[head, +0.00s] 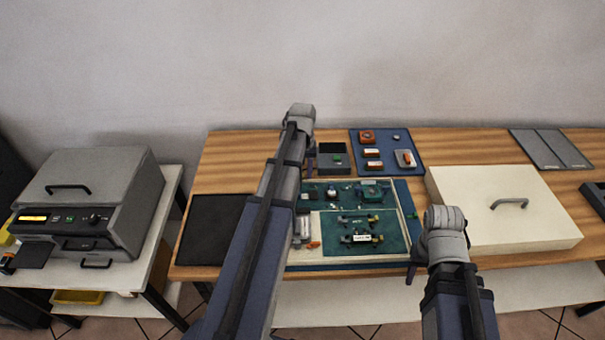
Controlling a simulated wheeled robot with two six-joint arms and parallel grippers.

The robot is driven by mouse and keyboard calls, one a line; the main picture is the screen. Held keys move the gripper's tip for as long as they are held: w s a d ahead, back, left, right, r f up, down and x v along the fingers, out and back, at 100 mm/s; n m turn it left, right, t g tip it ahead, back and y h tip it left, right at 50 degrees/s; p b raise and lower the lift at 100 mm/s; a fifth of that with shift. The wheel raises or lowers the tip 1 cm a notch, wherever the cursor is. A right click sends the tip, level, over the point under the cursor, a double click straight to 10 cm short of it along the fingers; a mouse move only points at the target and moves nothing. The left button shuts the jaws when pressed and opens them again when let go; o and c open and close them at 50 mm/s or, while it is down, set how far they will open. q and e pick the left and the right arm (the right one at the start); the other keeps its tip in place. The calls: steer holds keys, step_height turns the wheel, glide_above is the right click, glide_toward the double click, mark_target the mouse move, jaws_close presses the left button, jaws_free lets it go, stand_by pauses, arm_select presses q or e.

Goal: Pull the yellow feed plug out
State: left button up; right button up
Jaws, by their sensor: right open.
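A green board (335,254) lies in a pale frame on a blue mat on the wooden table. Two short dark cable pieces lie on it. The front one has a white label (362,238) and a small yellowish end (377,239), perhaps the yellow feed plug; it is too small to be sure. My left arm reaches over the board's left side. My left gripper (303,240) seems to hang at that edge beside a small orange-and-white item (314,245); its fingers are unclear. My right gripper (411,272) is open at the board's front right corner, apart from the cables.
A cream box lid with a grey handle (510,203) stands to the right. A black mat (211,230) lies at left. A grey machine (85,195) stands on a side table.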

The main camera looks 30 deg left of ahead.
arm_select(q)
jaws_close()
stand_by(1.1)
